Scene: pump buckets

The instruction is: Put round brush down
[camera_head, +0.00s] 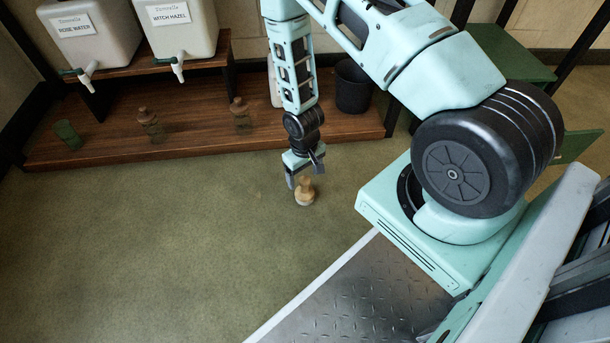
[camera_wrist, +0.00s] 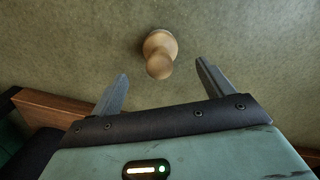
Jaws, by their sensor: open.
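The round brush (camera_head: 305,192), with a pale wooden knobbed handle, stands upright on the green floor just in front of the wooden shelf. In the wrist view the brush (camera_wrist: 160,54) shows from above, its knob towards me and its wider base on the floor. My gripper (camera_head: 304,177) is open, right beside the brush and behind it in the head view. In the wrist view the two fingers of my gripper (camera_wrist: 162,78) are spread apart, with the brush just beyond the gap between their tips. Nothing is held.
A low wooden shelf (camera_head: 195,140) runs behind, carrying two similar brown wooden items (camera_head: 149,122), a green cup (camera_head: 68,134) and a dark bucket (camera_head: 353,88). White dispensers labelled rose water (camera_head: 90,45) and witch hazel (camera_head: 178,35) stand above. Floor to the left is clear.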

